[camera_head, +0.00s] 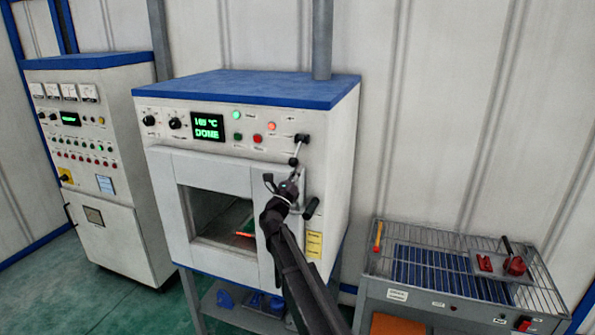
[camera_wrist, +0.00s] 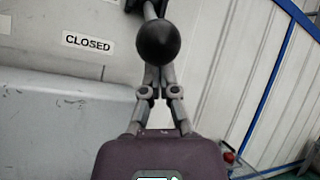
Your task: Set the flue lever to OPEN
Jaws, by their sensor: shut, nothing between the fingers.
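The flue lever is on the upper right of the furnace front, with a black pivot and a thin rod that hangs down to a black ball knob (camera_head: 293,161). In the wrist view the ball knob (camera_wrist: 158,42) is large and central, with its rod running up out of the picture. A white CLOSED label (camera_wrist: 87,42) is on the panel left of the knob. My gripper (camera_head: 295,174) is just below the knob in the head view. In the wrist view my gripper (camera_wrist: 155,72) has its fingers together, empty, just behind or at the knob; I cannot tell whether they touch.
The furnace (camera_head: 250,97) has an open front chamber with a glowing orange piece (camera_head: 245,234) inside. A black handle (camera_head: 311,207) stands out right of my gripper. A control cabinet (camera_head: 100,160) is at left. A wire-topped bench (camera_head: 455,310) is at right.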

